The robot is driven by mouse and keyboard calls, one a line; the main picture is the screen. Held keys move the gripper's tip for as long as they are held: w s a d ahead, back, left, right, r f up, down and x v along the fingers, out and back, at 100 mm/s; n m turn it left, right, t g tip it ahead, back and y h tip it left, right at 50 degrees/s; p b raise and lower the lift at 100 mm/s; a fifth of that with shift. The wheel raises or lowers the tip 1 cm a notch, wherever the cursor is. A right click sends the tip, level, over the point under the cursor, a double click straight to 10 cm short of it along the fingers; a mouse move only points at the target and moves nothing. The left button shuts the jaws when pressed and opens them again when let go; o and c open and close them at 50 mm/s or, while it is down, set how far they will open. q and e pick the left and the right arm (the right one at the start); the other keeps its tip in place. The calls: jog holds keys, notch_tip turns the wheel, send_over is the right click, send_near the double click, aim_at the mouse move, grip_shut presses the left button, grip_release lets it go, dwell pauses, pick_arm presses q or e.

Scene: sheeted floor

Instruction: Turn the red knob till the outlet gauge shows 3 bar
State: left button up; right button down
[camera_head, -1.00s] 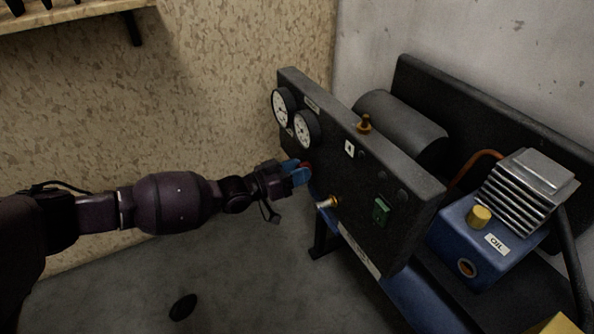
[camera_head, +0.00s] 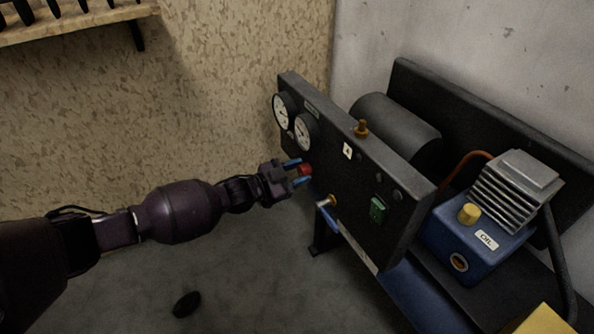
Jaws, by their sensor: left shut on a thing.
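The red knob (camera_head: 305,170) sticks out of the front of the dark panel (camera_head: 350,195), below the gauges. My left gripper (camera_head: 298,172) reaches it from the left, its blue fingers one above and one below the knob, shut on it. Two round white-faced gauges sit at the panel's upper left: one at the far left (camera_head: 284,111) and one beside it (camera_head: 305,132). Their needles and scales are too small to read, and I cannot tell which is the outlet gauge. My right gripper is out of view.
A brass valve with a blue lever (camera_head: 329,218) juts out below the knob. A green switch (camera_head: 377,210) is farther right. A blue compressor (camera_head: 470,245) stands behind the panel. A dark disc (camera_head: 186,304) lies on the otherwise clear floor at left.

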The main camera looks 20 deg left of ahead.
pick_arm(q)
jog(key=shift+m, duration=0.6)
jog(key=shift+f, duration=0.1)
jog(key=o, duration=0.9)
jog(key=shift+s, duration=0.1)
